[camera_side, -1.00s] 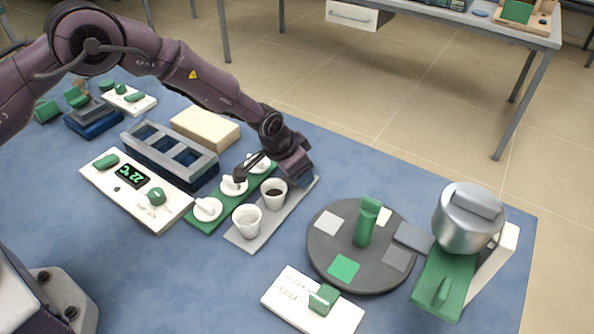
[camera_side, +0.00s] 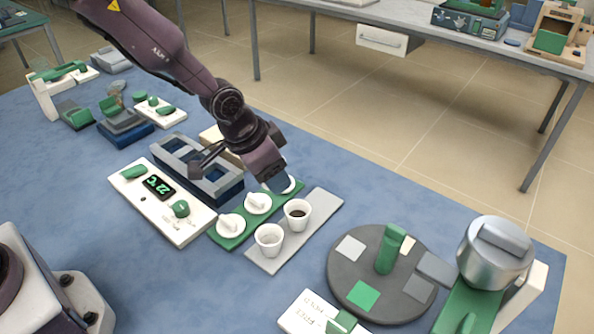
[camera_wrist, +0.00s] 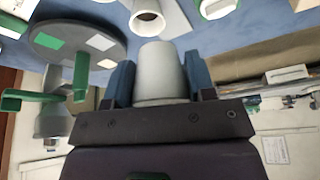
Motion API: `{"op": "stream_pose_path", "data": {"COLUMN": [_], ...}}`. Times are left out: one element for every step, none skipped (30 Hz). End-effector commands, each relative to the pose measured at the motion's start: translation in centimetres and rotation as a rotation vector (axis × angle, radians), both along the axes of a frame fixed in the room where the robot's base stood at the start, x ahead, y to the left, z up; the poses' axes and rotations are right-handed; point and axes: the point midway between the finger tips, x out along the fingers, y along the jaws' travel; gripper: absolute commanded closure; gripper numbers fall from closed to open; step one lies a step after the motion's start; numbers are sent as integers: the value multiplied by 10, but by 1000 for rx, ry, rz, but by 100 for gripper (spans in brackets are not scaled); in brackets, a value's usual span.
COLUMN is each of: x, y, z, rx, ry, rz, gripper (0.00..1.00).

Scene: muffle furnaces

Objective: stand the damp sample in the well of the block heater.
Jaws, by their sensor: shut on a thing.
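My gripper (camera_side: 274,178) is over the far end of the green strip in the side view. In the wrist view its two blue fingers are shut on a pale grey tapered cup (camera_wrist: 160,68). The block heater has a grey-topped blue block (camera_side: 205,178) with a row of open wells and a white panel (camera_side: 145,205) reading 22°C. It stands left of my gripper. Two white cups stand on the grey tray (camera_side: 322,206): one with dark contents (camera_side: 297,214), one with pale contents (camera_side: 268,240).
White lids (camera_side: 231,226) lie on the green strip (camera_side: 244,222) between the block heater and the cups. A dark turntable (camera_side: 342,275) with a green post (camera_side: 390,250) and a silver pot (camera_side: 494,255) stand at right.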

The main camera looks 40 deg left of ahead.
Motion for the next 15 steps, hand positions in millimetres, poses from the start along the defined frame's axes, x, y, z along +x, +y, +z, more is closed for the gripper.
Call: {"op": "stream_pose_path", "data": {"x": [-7, -10, -14, -16, -17, -18, -18, -18, -17, -15, -13, -10, -8, -6, -5], "y": [2, 3, 5, 6, 9, 13, 18, 24, 35, 44, 55, 72, 86, 99, 116], "z": [4, 6, 7, 8, 9, 9, 9, 9, 8, 6, 5, 3, 1, 0, -2], "rx": [0, 0, 0, -1, -1, 0, 0, 0, 0, 0, 0, 0, 0, -2, -3], "ry": [-2, -2, -1, -1, -1, -1, 0, 1, 1, 1, 1, 1, 1, 2, 2], "rz": [1, 1, 2, 4, 9, 17, 28, 43, 68, 93, 120, 161, 190, 214, 235], "gripper": [73, 73, 73, 73, 73, 73, 73, 73, 73, 73, 73, 73, 73, 73, 73]}}
